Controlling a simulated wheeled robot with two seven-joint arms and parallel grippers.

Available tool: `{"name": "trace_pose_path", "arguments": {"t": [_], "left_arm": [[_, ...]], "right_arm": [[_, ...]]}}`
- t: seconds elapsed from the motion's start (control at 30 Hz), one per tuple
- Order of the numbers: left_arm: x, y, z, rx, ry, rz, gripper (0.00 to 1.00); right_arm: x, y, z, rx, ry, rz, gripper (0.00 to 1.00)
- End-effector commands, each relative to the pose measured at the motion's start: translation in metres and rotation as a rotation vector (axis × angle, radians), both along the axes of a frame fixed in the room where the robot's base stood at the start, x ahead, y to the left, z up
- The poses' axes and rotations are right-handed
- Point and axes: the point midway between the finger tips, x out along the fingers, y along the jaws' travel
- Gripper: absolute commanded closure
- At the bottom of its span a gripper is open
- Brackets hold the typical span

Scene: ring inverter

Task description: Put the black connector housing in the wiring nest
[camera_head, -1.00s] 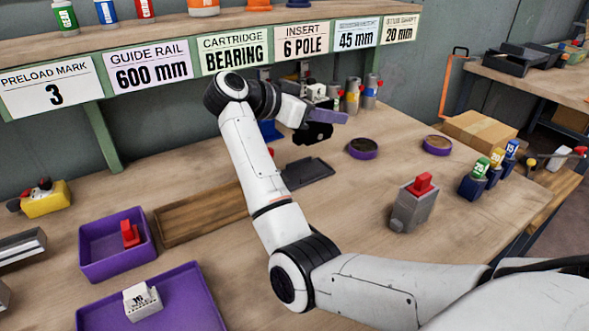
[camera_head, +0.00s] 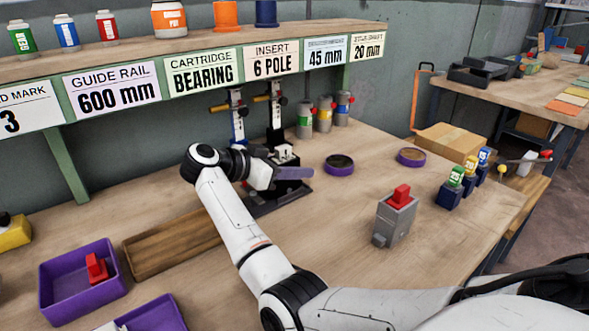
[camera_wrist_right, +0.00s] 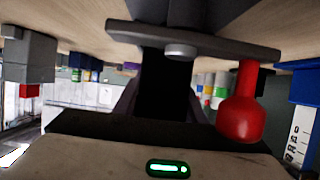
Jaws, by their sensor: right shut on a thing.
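My right gripper (camera_head: 290,176) is in the head view, low over the dark flat fixture (camera_head: 262,208) on the bench, which seems to be the wiring nest. It is shut on the black connector housing (camera_head: 287,187), whose dark body shows just under the fingers. The housing is close to or on the fixture; contact cannot be told. A white block (camera_head: 286,152) shows behind the gripper. The right wrist view, upside down, shows a dark body (camera_wrist_right: 165,85) between the fingers, a grey plate (camera_wrist_right: 215,42) and a red knob (camera_wrist_right: 240,118). My left gripper is out of view.
Two upright blue and black presses (camera_head: 237,118) stand behind the gripper. A grey block with a red top (camera_head: 397,215) stands to the right. Purple round dishes (camera_head: 339,166) lie behind it. A wooden tray (camera_head: 170,245) and purple bin (camera_head: 82,280) are left.

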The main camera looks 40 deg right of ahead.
Motion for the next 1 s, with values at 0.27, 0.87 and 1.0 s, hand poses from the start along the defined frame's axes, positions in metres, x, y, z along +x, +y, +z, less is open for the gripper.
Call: {"name": "trace_pose_path", "arguments": {"t": [0.27, 0.87, 1.0], "left_arm": [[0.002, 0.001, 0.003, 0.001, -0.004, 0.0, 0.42], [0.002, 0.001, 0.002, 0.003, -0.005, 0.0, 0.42], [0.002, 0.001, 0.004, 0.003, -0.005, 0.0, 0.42]], "right_arm": [[0.0, 0.0, 0.0, -0.002, -0.001, 0.001, 0.94], [0.002, 0.012, 0.006, 0.002, 0.0, 0.002, 0.44], [0.005, 0.035, 0.016, 0.003, -0.001, 0.004, 0.44]]}}
